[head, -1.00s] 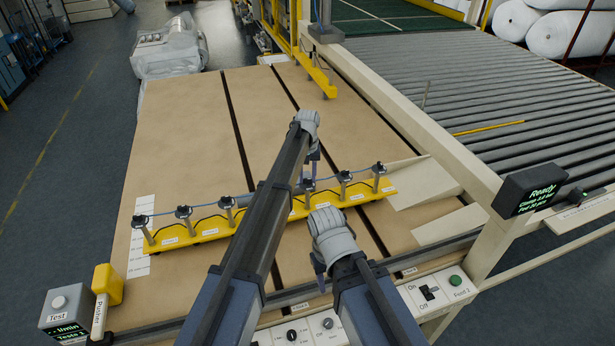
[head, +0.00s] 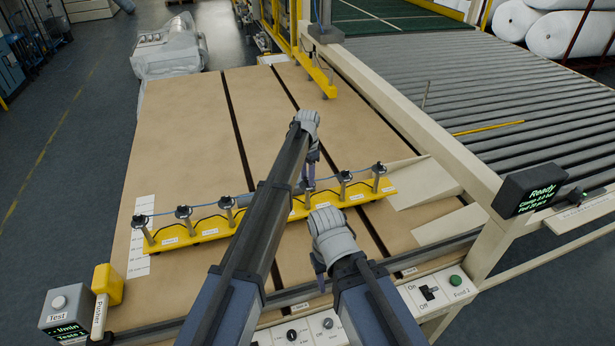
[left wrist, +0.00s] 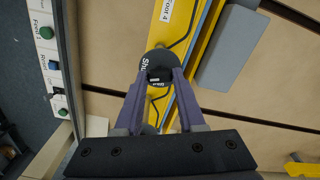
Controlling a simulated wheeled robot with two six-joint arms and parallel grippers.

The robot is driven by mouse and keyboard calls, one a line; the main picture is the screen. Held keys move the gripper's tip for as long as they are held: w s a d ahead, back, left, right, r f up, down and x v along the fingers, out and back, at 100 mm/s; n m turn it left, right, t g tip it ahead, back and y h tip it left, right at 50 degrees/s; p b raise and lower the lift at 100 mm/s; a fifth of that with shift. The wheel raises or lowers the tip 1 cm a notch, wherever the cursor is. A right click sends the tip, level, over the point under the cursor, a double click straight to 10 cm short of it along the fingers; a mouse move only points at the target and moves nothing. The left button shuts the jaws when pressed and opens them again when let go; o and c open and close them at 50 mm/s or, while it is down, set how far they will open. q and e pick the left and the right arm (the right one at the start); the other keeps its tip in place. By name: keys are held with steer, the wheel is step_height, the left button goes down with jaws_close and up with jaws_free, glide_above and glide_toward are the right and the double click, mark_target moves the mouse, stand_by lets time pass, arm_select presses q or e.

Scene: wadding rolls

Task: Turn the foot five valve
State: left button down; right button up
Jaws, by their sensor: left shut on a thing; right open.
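A yellow bar (head: 210,234) on the brown table carries several upright valves with dark knobs, joined by a blue hose. My left gripper (head: 308,184) is at one of the valves right of the bar's middle. In the left wrist view its fingers (left wrist: 160,80) are shut on a black round knob (left wrist: 155,62) with "Shut" lettering. A "Foot 4" label (left wrist: 167,10) is on the bar beyond this knob; the held valve's own label is hidden. My right gripper (head: 320,268) is open and empty, in front of the bar.
A control strip with an on/off switch (head: 428,293) and a green button (head: 455,281) runs along the front edge. A Test box (head: 66,312) and a yellow Pusher handle (head: 107,284) stand at front left. A post with a "Ready" display (head: 531,190) stands right.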

arm_select(q)
steer(key=shift+m, duration=1.8)
steer(key=c, duration=0.5)
jaws_free()
step_height(320, 180, up, 8)
steer(key=p, duration=0.8)
steer(key=shift+f, duration=0.1)
